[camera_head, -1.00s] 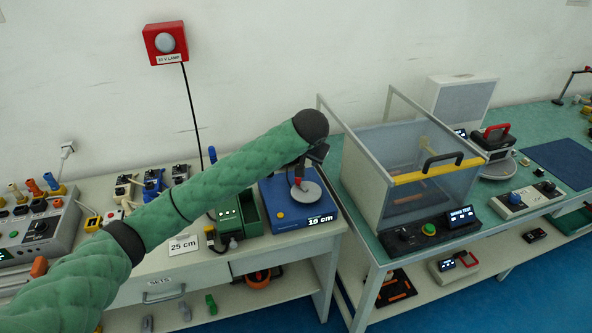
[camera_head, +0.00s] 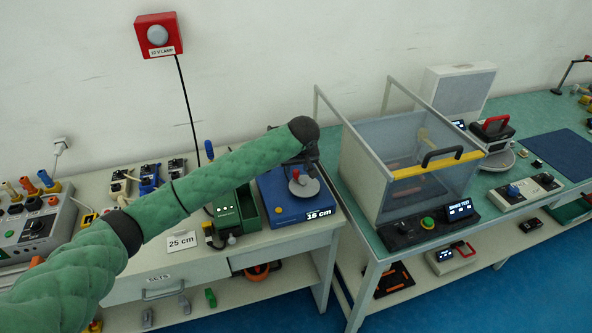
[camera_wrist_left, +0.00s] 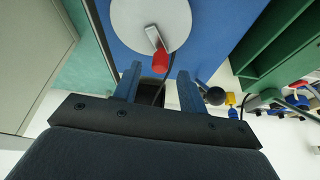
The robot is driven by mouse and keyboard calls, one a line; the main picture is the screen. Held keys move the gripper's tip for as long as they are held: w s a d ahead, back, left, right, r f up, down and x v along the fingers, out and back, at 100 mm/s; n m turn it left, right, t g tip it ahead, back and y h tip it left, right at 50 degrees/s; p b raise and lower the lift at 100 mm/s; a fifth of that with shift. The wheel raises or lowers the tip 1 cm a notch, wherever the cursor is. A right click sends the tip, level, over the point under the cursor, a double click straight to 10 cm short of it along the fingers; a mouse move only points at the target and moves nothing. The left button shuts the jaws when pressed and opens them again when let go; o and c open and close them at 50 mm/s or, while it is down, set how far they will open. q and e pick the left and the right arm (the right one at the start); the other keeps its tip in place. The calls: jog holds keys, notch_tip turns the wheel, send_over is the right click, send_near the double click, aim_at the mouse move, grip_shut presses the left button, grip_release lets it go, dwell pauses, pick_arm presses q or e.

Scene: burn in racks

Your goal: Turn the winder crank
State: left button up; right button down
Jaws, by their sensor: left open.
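In the left wrist view the red knob (camera_wrist_left: 160,61) sits on a metal crank arm on the disc (camera_wrist_left: 140,20). The two blue fingers of my left gripper (camera_wrist_left: 158,76) are apart, with the knob between their tips in the picture; I cannot tell its depth. My right gripper is out of view.
A card reading 25 cm (camera_head: 181,241) lies at the bench front. A clear-walled test box (camera_head: 400,150) stands on the right bench, across a narrow gap. A red lamp (camera_head: 157,35) hangs on the wall.

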aim_at(296, 171)
pick_arm(q)
jog(key=shift+p+x, duration=0.45)
jog(key=shift+x, duration=1.5)
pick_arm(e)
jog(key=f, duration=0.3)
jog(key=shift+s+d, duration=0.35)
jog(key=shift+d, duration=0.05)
pick_arm(q)
grip_shut()
